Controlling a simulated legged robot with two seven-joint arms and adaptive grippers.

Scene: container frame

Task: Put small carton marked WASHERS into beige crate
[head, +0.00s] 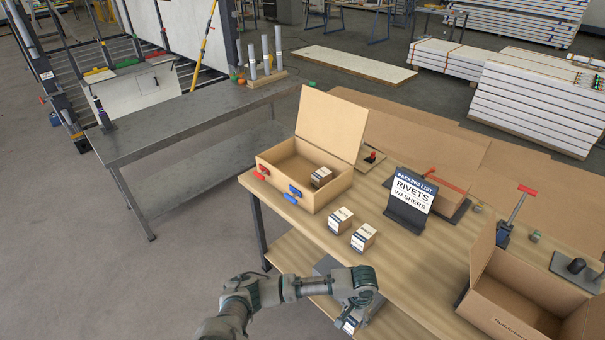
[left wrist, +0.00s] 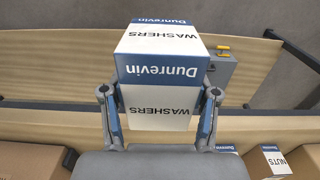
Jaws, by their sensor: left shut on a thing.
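The small WASHERS carton (left wrist: 160,105), white with a blue band, is held upside down in the left wrist view between the two fingers of my left gripper (left wrist: 159,98). In the head view my left gripper (head: 354,305) is at the table's near edge, and a bit of the carton (head: 349,326) shows below it. The beige crate (head: 335,191) stands on the table further back, its lid up and its blue and red latches in front. One small carton (head: 321,176) lies inside it. My right gripper is not in view.
Two small cartons (head: 340,220) (head: 363,237) stand in front of the crate. A packing list sign (head: 411,198) reading RIVETS and WASHERS stands to its right. An open cardboard box (head: 520,300) is at the near right. A NUTS carton (left wrist: 271,160) shows in the left wrist view.

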